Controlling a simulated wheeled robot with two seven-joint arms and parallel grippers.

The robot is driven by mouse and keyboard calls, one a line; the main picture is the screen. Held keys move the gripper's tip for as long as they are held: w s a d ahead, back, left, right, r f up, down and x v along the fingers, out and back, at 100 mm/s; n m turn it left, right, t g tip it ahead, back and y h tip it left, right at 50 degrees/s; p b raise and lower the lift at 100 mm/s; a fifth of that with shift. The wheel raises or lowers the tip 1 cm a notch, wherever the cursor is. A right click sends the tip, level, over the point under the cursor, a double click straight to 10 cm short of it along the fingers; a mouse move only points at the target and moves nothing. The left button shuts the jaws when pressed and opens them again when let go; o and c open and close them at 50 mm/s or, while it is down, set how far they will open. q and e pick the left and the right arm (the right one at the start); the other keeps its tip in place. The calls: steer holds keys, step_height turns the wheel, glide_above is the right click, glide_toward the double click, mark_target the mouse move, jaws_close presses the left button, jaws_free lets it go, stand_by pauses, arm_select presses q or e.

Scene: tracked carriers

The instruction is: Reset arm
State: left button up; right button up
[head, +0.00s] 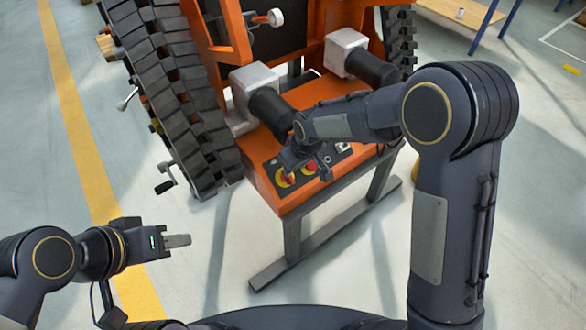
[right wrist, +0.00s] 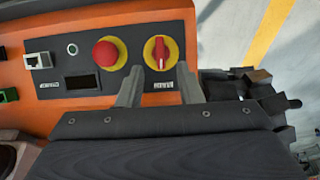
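An orange tracked carrier (head: 268,193) stands on a dark stand. Its black control panel (right wrist: 65,68) has a red mushroom button (right wrist: 107,52) on a yellow ring and a red rotary switch (right wrist: 160,53) on a yellow ring. In the head view the switch (head: 285,181) is left of the button (head: 311,167). My right gripper (right wrist: 157,72) is open, its two fingers apart, with the tips just below the switch in the wrist view; contact cannot be told. Nothing shows between the fingers. My left gripper (head: 178,241) is over the floor at left, its fingers seen edge-on, no object visible in it.
A black rubber track (head: 170,95) runs along the carrier's left side, with a crank handle (head: 164,180) sticking out. Two black cylinders (head: 270,108) with grey mounts stand above the panel. A yellow floor line (head: 75,120) passes at left. Floor between my left gripper and the stand is clear.

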steer(key=shift+r, duration=0.1)
stand_by(0.4)
steer(key=s+d+r+m+y, duration=0.2)
steer(key=s+d+r+m, duration=0.2)
steer(key=s+d+r, duration=0.7)
steer(key=s+d+r+m+t, duration=0.15)
steer(key=s+d, duration=0.25)
steer(key=s, duration=0.4)
steer(key=s+d+r+m+t, duration=0.1)
steer(key=s+d+r+m, duration=0.2)
steer(key=s, duration=0.5)
step_height(320, 180, up, 16)
steer(key=d+p, duration=0.1)
steer(key=p, duration=1.6)
steer(key=shift+s+r, duration=0.2)
steer(key=shift+s, duration=0.05)
steer(key=shift+m, duration=0.25)
